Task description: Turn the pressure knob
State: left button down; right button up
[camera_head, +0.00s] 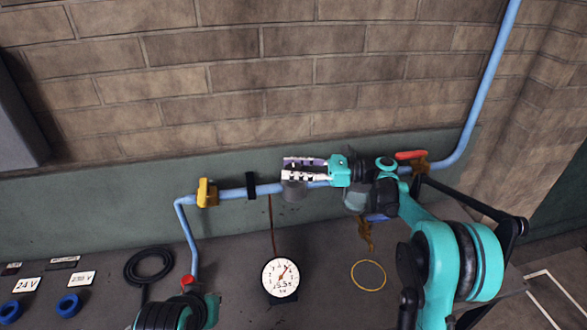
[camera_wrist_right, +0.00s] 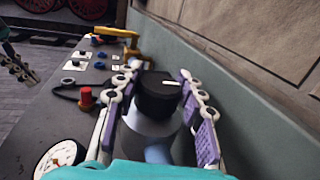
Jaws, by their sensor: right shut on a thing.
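The pressure knob (camera_wrist_right: 157,95) is a black cap with a white mark, on a grey cylinder (camera_wrist_right: 150,130), in the right wrist view. My right gripper (camera_wrist_right: 160,100) is shut on it, one purple-padded finger on each side. In the head view my right gripper (camera_head: 302,168) reaches in from the right over the blue pipe and hides the knob's top; the grey body (camera_head: 293,192) shows below. A round white pressure gauge (camera_head: 280,277) stands in front of the pipe. My left gripper (camera_wrist_right: 20,68) shows small at the left edge of the right wrist view; its opening is unclear.
The blue pipe (camera_head: 235,192) runs along the wall, with a yellow valve handle (camera_head: 207,193) on the left and a red handle (camera_head: 410,155) on the right. A red knob (camera_wrist_right: 86,97), a black cable coil (camera_head: 148,266) and blue rings (camera_head: 68,304) are on the bench. A yellow ring (camera_head: 369,262) lies right of the gauge.

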aim_at(293, 167)
jog(key=o, duration=1.2)
notch_tip(293, 167, up, 10)
